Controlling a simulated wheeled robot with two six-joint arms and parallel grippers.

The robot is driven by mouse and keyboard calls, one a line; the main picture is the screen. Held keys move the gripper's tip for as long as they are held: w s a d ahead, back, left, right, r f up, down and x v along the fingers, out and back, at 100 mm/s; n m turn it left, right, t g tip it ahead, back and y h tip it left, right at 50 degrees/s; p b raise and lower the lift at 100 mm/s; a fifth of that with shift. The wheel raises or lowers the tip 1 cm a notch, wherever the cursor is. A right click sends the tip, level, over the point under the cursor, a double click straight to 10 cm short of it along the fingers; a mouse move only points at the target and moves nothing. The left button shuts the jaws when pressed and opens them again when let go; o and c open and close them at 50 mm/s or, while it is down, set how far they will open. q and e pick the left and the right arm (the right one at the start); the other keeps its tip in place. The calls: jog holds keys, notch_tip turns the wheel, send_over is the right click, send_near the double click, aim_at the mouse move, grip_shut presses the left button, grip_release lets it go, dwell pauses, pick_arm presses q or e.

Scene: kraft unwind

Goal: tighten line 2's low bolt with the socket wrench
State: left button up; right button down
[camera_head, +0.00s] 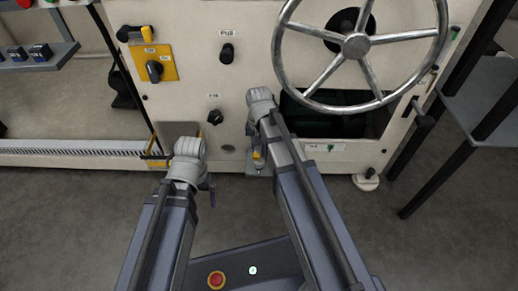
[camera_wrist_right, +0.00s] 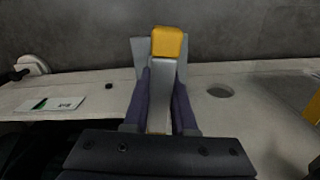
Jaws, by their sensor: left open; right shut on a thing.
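My right gripper (camera_head: 258,158) is low in front of the machine's cream panel, below the handwheel. In the right wrist view its two dark fingers (camera_wrist_right: 160,108) are shut on a grey tool with a yellow block end (camera_wrist_right: 167,42), apparently the socket wrench. The yellow part also shows small in the head view (camera_head: 257,154). My left gripper (camera_head: 208,192) is open and empty in front of the panel, left of the right one. I cannot make out line 2's low bolt or whether the tool touches it.
The large handwheel (camera_head: 356,44) is above right of my right gripper. A black knob (camera_head: 214,117) and a round hole (camera_head: 228,148) are on the panel between the arms. A yellow switch plate (camera_head: 154,62) is upper left. A black-legged stand (camera_head: 440,150) is right. Open floor lies in front.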

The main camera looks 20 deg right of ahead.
jog(key=shift+r, duration=0.1)
dwell(0.4)
jog(key=shift+r+p, duration=2.5)
jog(key=shift+p, duration=0.05)
